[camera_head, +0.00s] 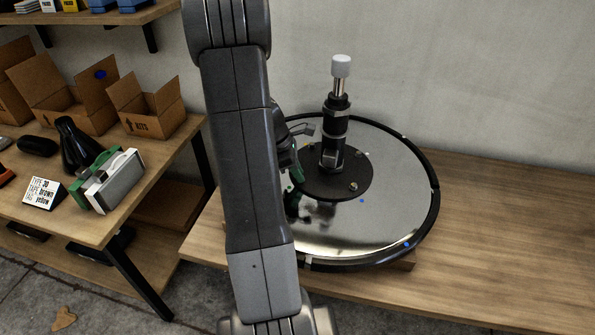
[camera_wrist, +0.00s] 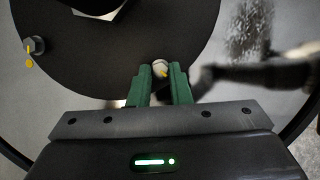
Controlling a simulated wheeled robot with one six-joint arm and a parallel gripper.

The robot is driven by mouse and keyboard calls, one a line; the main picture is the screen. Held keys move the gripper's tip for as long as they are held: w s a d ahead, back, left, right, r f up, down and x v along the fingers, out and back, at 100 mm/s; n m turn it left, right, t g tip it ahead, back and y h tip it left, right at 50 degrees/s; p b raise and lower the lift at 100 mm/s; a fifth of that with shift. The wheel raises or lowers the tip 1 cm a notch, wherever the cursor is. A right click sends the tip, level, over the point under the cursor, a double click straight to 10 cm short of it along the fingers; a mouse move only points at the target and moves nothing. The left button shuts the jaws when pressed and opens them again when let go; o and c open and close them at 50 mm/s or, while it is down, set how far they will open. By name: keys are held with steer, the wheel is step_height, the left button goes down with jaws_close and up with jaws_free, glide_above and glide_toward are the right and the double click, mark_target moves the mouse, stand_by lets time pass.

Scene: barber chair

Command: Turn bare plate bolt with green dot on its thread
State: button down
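The round black plate (camera_head: 330,186) lies on a mirror-like disc and carries several pale bolts. In the wrist view, one bolt (camera_wrist: 160,68) with a yellow mark sits between the green fingertips of my gripper (camera_wrist: 161,74). The fingers are close together and seem to touch both its sides. Another bolt (camera_wrist: 33,46) at the left of the plate (camera_wrist: 110,60) also has a yellow mark. A further bolt (camera_head: 353,186) shows at the plate's front right in the head view. I see no green dot; the threads are too small or hidden. My arm hides part of the plate's left side.
A black column (camera_head: 334,130) with a white top stands upright on the plate. The mirror disc has a raised black rim (camera_head: 434,200) and rests on a wooden bench (camera_head: 500,220), clear at right. A left table (camera_head: 130,190) holds boxes, a bottle and a sign.

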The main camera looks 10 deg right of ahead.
steer(key=shift+m, duration=0.4)
steer(key=shift+w+r+m+g+p, duration=0.15)
steer(key=shift+m+g+p, duration=0.5)
steer(key=shift+m, duration=0.35)
steer(key=m, duration=0.1)
steer(key=m+g+y+p, duration=0.1)
steer(key=m, duration=0.1)
steer(key=shift+w+d+m, duration=0.15)
steer(key=shift+m, duration=0.15)
steer(key=m+y, duration=0.1)
steer(key=m, duration=0.2)
steer(key=m+g+y+p, duration=0.1)
steer(key=m, duration=0.2)
steer(key=shift+w+d+g, duration=0.15)
steer(key=shift+d+g, duration=0.05)
steer(key=shift+g, duration=0.05)
steer(key=shift+m, duration=0.3)
steer(key=c, duration=1.3)
jaws_free()
steer(key=shift+c, duration=0.2)
